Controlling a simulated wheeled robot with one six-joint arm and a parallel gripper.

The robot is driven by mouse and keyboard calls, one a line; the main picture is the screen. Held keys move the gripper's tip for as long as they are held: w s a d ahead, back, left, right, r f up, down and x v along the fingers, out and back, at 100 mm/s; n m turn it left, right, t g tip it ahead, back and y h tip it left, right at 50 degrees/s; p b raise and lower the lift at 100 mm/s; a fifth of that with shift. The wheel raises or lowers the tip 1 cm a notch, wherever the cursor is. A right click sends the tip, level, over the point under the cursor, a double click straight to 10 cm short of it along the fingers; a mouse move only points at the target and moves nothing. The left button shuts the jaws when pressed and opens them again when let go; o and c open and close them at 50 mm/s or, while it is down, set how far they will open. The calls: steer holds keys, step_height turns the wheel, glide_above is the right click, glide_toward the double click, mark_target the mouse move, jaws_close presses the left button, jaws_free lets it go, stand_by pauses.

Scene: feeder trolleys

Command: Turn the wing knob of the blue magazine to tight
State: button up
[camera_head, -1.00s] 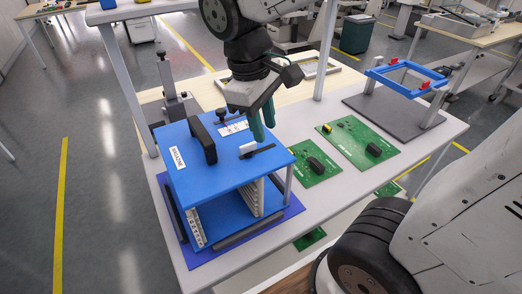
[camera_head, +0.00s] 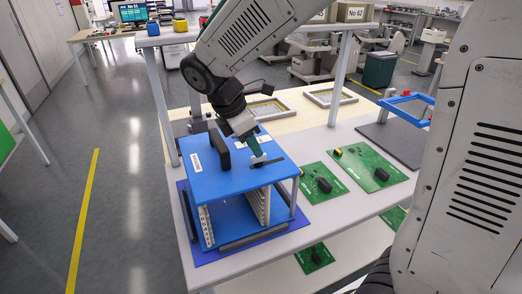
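The blue magazine (camera_head: 226,182) stands on a blue mat on the white table, left of centre. Its top plate carries a black handle (camera_head: 219,149) and a small pale wing knob (camera_head: 258,160) beside a black bar. The fingers cover part of the knob. Whether they touch or grip it is too small to tell. A second, dark round knob near the back of the plate is hidden behind my gripper.
Green circuit boards (camera_head: 371,165) lie on the table right of the magazine. A blue frame (camera_head: 408,108) stands farther right. A table post (camera_head: 342,80) rises behind the boards. My arm crosses the upper middle.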

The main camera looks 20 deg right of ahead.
mark_target(259, 160)
steer(key=shift+x, duration=1.6)
steer(key=shift+a, duration=0.1)
